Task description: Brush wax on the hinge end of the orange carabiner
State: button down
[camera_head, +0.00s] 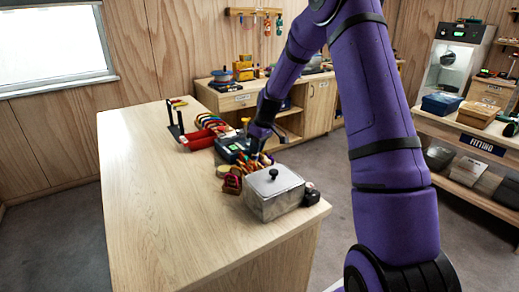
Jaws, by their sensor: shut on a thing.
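My gripper (252,152) points down at the far end of my purple arm, over the crowded right side of the wooden workbench. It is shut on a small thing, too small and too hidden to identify. A yellow-tipped piece (246,121) shows just left of my wrist; I cannot tell whether it is held. Several coloured carabiner-like shapes (208,120) stand in a row behind a red tray (199,138). I cannot single out the orange carabiner or its hinge end. A round tin (223,171) sits left of the gripper; I cannot tell if it holds wax.
A lidded metal box (273,191) and a small black object (310,195) stand at the near right. A dark case (231,148) and colourful small items (256,164) crowd the gripper. A black stand (175,122) is farther back. The bench's left half (140,185) is clear.

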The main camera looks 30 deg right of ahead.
jog(key=shift+s+f, duration=0.1)
jog(key=shift+s, duration=1.9)
jog(key=v, duration=0.6)
jog(key=shift+w, duration=0.45)
jog(key=v, duration=0.3)
jog(key=shift+w+a, duration=0.15)
jog(key=shift+w, duration=0.05)
jog(key=shift+a, duration=0.1)
